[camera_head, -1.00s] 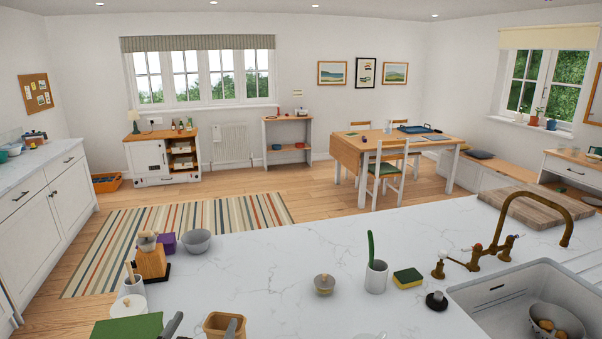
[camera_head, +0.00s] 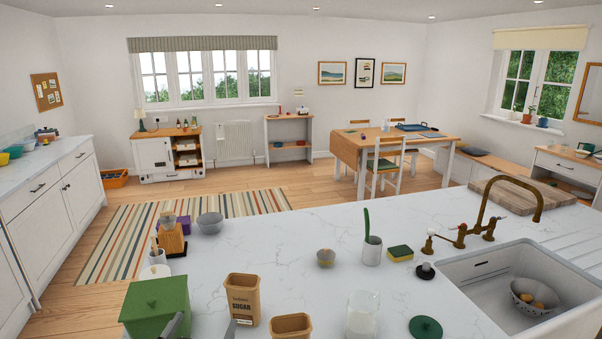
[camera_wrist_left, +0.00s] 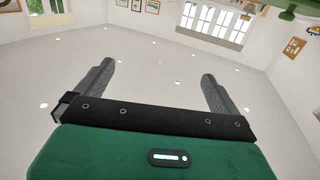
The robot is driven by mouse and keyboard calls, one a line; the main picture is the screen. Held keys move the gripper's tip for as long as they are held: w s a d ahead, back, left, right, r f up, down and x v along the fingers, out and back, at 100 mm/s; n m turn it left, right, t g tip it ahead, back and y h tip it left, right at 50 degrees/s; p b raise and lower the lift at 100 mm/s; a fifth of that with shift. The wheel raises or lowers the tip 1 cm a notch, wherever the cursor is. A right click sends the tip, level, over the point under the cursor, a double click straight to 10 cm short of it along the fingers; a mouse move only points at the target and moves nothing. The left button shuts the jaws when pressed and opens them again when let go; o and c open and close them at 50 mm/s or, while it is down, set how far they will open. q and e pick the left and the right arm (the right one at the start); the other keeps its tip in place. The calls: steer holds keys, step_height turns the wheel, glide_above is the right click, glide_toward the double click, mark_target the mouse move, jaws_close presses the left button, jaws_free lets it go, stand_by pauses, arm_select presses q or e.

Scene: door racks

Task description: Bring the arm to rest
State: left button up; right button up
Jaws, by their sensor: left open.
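My left gripper (camera_head: 201,328) shows only as two grey fingertips at the bottom edge of the head view. They appear in front of the green tin and the sugar canister. In the left wrist view my gripper (camera_wrist_left: 158,72) has its two fingers wide apart with nothing between them. Behind them that view shows the ceiling, windows and wall pictures, upside down. The rest of the left arm is hidden below the head view. My right gripper is in neither view.
A green tin (camera_head: 155,306), a sugar canister (camera_head: 242,297), an open brown canister (camera_head: 291,326) and a glass jar (camera_head: 362,314) stand near on the white counter (camera_head: 300,215). A sink (camera_head: 480,295) with a brass tap (camera_head: 490,205) is at right. The counter's middle is mostly clear.

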arm_select(q)
steer(key=s+a+f+g+y, duration=0.1)
steer(key=s+f+g, duration=0.75)
steer(key=s, duration=0.65)
steer(key=s+a+f+g+y, duration=0.15)
steer(key=s+f+g, duration=0.45)
steer(key=s+f, duration=0.65)
step_height(320, 180, down, 35)
steer(key=s+g+b, duration=0.1)
steer(key=s+b, duration=0.1)
steer(key=b, duration=0.3)
steer(key=s+a+f+b, duration=0.1)
steer(key=s+f+b, duration=0.1)
steer(key=s+f, duration=0.7)
steer(key=s+a+f+m+g+b, duration=0.1)
steer(key=s+a+f+b, duration=0.1)
steer(key=s+f, duration=0.7)
step_height(320, 180, down, 6)
steer(key=shift+s+a+f+h+b, duration=0.1)
steer(key=shift+s+a+h+b, duration=0.15)
steer(key=shift+s+h+b, duration=0.2)
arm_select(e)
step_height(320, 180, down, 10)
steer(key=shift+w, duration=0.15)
